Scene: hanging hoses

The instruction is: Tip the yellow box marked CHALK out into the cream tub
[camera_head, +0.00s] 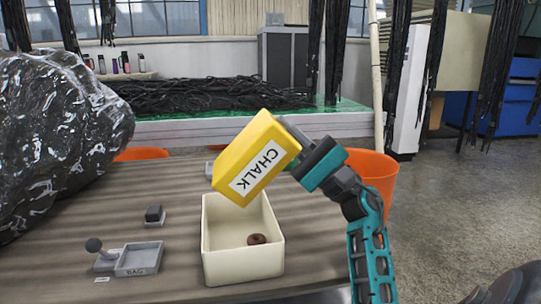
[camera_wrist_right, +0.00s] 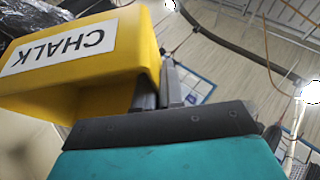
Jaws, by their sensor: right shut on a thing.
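The yellow box marked CHALK (camera_head: 255,155) is held in the air over the back part of the cream tub (camera_head: 242,270), strongly tilted, with its label slanting. My right gripper (camera_head: 290,130) is shut on the box at its upper right edge. The right wrist view shows the box (camera_wrist_right: 85,85) with its label upside down and the gripper fingers (camera_wrist_right: 165,88) at its wall. A small brown ring-like thing (camera_head: 257,239) lies inside the tub. The box's inside is hidden in the head view. My left gripper is not in view.
A shiny black plastic heap (camera_head: 60,130) fills the table's left side. A grey tray (camera_head: 138,260) and a small dark block on a grey base (camera_head: 154,215) stand left of the tub. An orange bucket (camera_head: 375,168) is behind my right wrist. Black hoses (camera_head: 325,40) hang behind.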

